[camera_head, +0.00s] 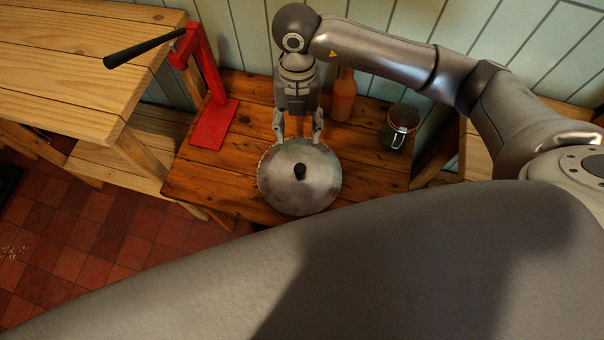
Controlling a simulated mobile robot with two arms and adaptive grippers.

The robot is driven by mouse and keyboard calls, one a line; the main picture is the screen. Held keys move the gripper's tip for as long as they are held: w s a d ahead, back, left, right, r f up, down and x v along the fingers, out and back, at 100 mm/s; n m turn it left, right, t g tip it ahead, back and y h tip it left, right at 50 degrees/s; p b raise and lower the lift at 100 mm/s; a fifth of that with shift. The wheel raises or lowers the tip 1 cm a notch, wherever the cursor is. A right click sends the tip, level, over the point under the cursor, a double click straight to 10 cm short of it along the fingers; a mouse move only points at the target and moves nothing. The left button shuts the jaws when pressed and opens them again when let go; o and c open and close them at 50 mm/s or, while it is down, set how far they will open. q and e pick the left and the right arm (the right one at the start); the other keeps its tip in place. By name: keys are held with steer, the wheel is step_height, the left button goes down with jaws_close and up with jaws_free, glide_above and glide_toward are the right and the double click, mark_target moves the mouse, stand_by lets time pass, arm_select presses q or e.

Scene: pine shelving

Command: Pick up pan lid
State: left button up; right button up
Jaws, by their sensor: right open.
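The pan lid (305,192) is a round, worn grey metal disc with a small dark knob (299,170) at its centre. It lies on the dark wooden table (222,168), close to the front edge. My right gripper (298,138) points down over the lid's far rim. Its two fingers are spread apart, with nothing between them. The knob is a little nearer to me than the fingertips. I cannot tell whether the fingertips touch the lid. My left gripper is not in view.
A red press (213,110) with a long black lever stands left of the lid. An orange-brown bottle (344,95) and a jar with a metal handle (398,128) stand behind, to the right. A pine bench (75,65) is at the left, above a red tiled floor (100,228).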

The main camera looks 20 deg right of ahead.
steer(key=b, duration=0.6)
glide_toward(300, 168)
steer(key=f, duration=0.5)
steer(key=shift+s+a, duration=0.2)
steer(key=shift+s, duration=0.2)
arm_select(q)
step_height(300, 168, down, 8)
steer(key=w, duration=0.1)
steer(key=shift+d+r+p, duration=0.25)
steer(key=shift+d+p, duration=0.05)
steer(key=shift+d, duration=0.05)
arm_select(e)
steer(key=shift+s+f, duration=0.15)
steer(key=shift+f, duration=1.15)
steer(key=shift+s+f, duration=0.2)
steer(key=shift+f, duration=1.1)
jaws_close()
